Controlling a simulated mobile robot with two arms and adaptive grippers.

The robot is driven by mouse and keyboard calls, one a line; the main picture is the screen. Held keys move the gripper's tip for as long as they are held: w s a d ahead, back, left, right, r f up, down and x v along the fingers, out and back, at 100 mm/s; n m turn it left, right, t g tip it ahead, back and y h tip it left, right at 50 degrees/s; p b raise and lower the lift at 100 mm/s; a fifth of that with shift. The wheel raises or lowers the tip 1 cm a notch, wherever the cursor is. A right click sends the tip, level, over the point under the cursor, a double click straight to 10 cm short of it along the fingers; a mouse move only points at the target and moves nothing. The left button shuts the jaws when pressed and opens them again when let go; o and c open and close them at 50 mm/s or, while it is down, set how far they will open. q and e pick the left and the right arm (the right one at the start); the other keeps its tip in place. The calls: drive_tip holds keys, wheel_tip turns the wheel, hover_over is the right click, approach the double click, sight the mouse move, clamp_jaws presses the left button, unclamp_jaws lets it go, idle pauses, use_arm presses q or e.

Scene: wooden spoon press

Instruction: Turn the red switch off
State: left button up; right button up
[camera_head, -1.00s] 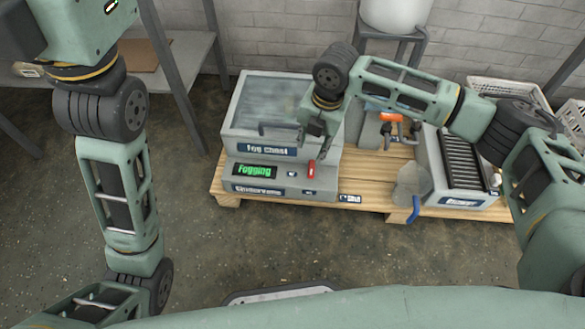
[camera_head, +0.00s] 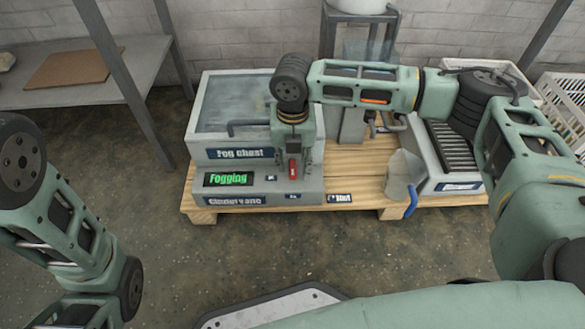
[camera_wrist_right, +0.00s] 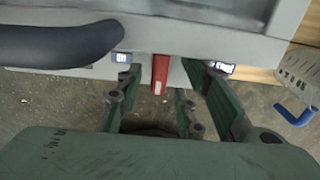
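The red switch (camera_head: 293,169) is on the front panel of the grey fog chest (camera_head: 236,116), right of a green display (camera_head: 228,179) reading "Fogging". My right gripper (camera_head: 292,162) is at the switch, pointing down. In the right wrist view the red switch (camera_wrist_right: 159,74) lies between the spread fingers of the right gripper (camera_wrist_right: 160,95), with gaps on both sides. The fingers are open and do not appear to touch it. My left arm shows at the left edge, but its gripper is out of view.
The chest stands on a wooden pallet (camera_head: 365,190). A dark handle (camera_wrist_right: 60,42) is close to the right gripper. A grey scoop with a blue handle (camera_head: 404,175) and a slatted unit (camera_head: 452,150) stand to the right. A shelf (camera_head: 60,90) is at back left.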

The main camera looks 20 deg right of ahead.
drive_tip(key=shift+f, duration=0.35)
drive_tip(key=shift+c, duration=0.2)
clamp_jaws()
